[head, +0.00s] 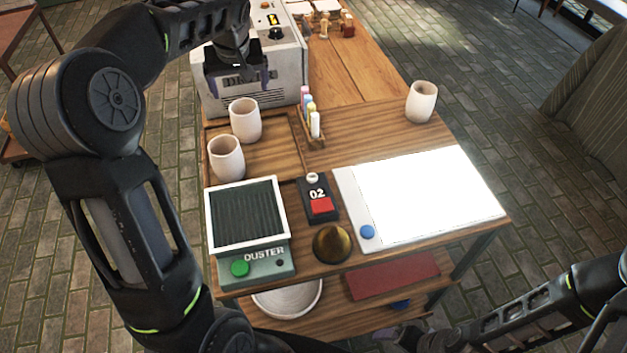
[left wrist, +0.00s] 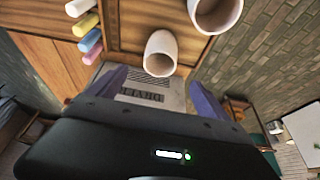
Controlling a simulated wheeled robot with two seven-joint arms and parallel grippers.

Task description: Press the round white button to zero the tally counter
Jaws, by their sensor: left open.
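The tally counter (head: 306,191) is a small black box on the table, reading 02. A round white button (head: 313,178) sits at its far end and a red square button (head: 320,206) at its near end. My left gripper (head: 237,82) is open and empty in front of the grey machine, far behind and left of the counter. In the left wrist view my left gripper (left wrist: 160,92) shows two purple fingers spread apart; the counter is not in that view. My right gripper (head: 405,338) is low at the bottom edge, and its jaws are unclear.
The duster (head: 279,264) stands left of the counter, a brass dome (head: 332,244) in front, and a bright white panel (head: 430,195) to the right.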

